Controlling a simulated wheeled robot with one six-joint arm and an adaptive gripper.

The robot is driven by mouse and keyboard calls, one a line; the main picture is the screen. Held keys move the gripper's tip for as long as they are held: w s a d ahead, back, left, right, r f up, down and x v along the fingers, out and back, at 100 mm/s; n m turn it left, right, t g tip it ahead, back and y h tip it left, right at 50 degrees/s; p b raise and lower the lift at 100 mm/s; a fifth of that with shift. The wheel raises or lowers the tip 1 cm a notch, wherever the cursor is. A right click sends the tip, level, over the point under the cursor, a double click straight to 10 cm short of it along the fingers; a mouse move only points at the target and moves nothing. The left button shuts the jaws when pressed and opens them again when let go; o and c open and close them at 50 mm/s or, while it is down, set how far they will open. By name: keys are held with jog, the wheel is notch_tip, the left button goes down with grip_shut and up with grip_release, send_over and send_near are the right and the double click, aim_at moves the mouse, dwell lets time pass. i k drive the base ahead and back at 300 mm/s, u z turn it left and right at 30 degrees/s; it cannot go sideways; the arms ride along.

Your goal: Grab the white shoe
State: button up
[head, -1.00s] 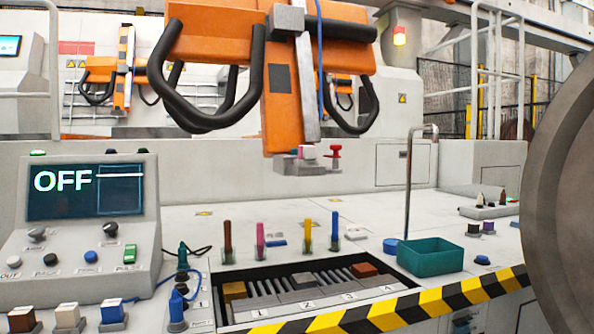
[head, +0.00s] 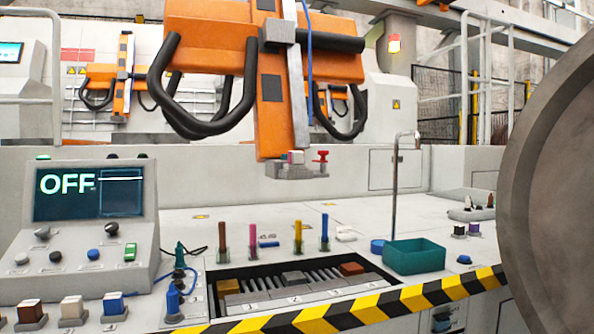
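A small pale white piece (head: 346,234) lies on the white bench top, just right of the upright blue stick and left of the teal bin. It is small and low in contrast, so I cannot tell for certain that it is the white shoe. A white-topped block (head: 296,157) sits on the grey plate under the orange gantry head, beside a red knob (head: 321,157). My gripper is not in view.
A recessed tray (head: 335,291) holds yellow, grey and orange-brown blocks. Several coloured sticks (head: 298,237) stand behind it. A teal bin (head: 414,257) and a thin post (head: 395,190) are to the right. A control console (head: 91,225) reading OFF is left; a large wheel (head: 550,190) is right.

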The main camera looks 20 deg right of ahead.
aim_at(298, 165)
jog(key=z, duration=0.1)
jog(key=k, duration=0.3)
jog(key=u, duration=0.7)
jog(key=i, duration=0.7)
jog(key=z, duration=2.4)
